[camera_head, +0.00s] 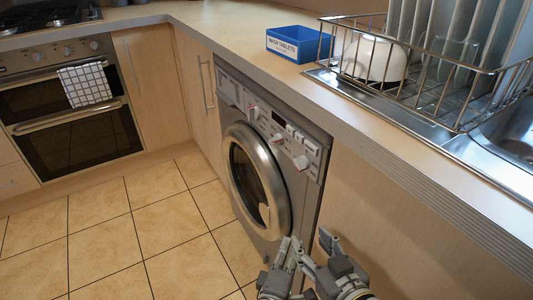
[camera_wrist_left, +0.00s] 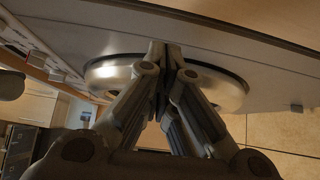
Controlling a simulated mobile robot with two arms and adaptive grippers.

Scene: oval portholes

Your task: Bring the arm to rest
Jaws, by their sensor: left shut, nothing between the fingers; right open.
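My right gripper (camera_head: 309,243) shows at the bottom of the head view, just right of the washing machine's round door. Its fingers are spread and nothing shows between them. My left gripper (camera_wrist_left: 165,50) shows in the left wrist view, its fingers together and empty. I cannot clearly pick it out in the head view. The washing machine (camera_head: 316,186) stands under the counter, and its round door (camera_head: 282,205) looks shut. The silver door ring (camera_wrist_left: 228,88) also shows behind the left fingers in the left wrist view. Whether those fingers touch it is not clear.
The counter (camera_head: 213,22) runs above the machine. It bears a blue box (camera_head: 286,51), and a wire dish rack (camera_head: 436,89) with a white bowl (camera_head: 374,57) stands by the sink (camera_head: 512,135). An oven (camera_head: 72,108) stands at the far left. The tiled floor (camera_head: 110,235) is clear.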

